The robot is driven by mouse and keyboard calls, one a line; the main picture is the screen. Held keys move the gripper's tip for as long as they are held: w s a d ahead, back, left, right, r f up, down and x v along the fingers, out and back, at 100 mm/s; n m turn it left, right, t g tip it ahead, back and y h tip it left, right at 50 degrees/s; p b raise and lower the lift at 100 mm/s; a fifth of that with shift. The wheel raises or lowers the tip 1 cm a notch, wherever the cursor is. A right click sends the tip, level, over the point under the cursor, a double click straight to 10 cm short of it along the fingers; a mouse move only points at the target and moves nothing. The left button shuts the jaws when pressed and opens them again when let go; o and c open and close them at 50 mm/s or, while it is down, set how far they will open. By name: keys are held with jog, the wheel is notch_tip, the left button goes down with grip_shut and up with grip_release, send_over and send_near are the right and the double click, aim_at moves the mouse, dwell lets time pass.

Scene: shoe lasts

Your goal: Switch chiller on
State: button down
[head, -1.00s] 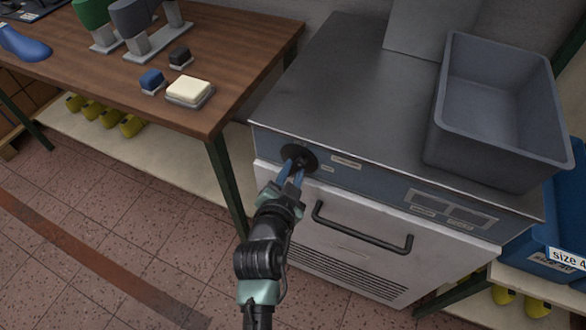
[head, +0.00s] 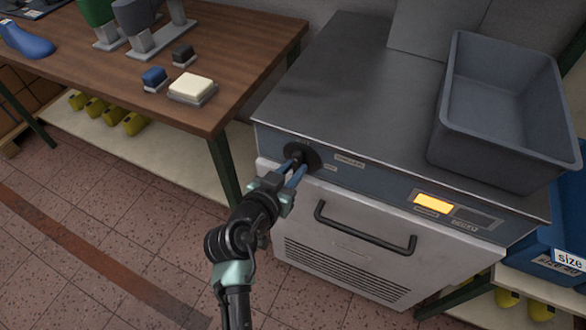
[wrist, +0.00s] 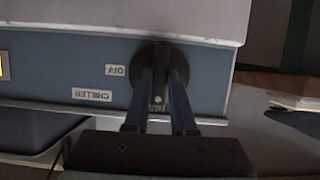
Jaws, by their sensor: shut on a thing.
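The chiller (head: 350,240) is a pale cabinet with a steel top and a blue front panel. A black round knob (head: 303,156) sits at the left of that panel; it also shows in the wrist view (wrist: 152,55). My gripper (head: 296,166) is shut on the knob's grip, its two blue fingers on either side of it. An indicator (head: 433,204) on the panel's right glows yellow; its edge shows at the far left of the wrist view (wrist: 3,66). Labels reading "CHILLER" (wrist: 92,95) and "OFF" (wrist: 115,71) are beside the knob in the wrist view.
A grey bin (head: 505,105) stands on the chiller's right top. A black bar handle (head: 365,232) sticks out below the panel. A wooden table (head: 235,55) with blocks and lasts stands at the left. A blue crate (head: 555,225) is at the right.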

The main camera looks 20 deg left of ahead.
dwell(0.3)
jog(key=c, duration=0.7)
grip_release()
jog(key=shift+c, duration=0.2)
jog(key=shift+s, duration=0.1)
jog(key=v, duration=1.2)
jog(key=shift+s+r, duration=0.25)
jog(key=shift+s, duration=0.1)
jog(key=shift+a, duration=0.1)
